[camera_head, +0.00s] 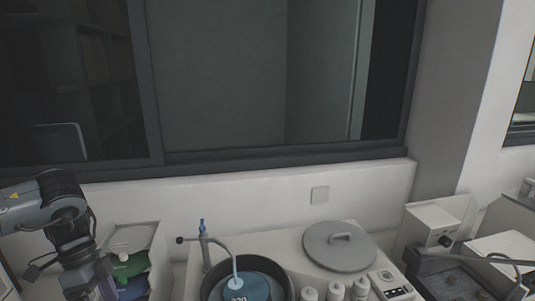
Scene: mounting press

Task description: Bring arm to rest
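My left arm comes in from the left edge and bends downward at the wrist. The body of my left gripper (86,280) points down at the bottom left, beside a white bin. Its fingertips are cut off or hidden at the bottom edge, so I cannot see whether it is open or holds anything. My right arm and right gripper are not in view.
The white bin (152,240) holds green and blue packs. A polishing machine has a dark round bowl (213,272), a bent tap (202,240) and a grey lid (340,246). White bottles (336,290) stand in front. A dark-topped machine (455,283) is at right. A window wall closes the back.

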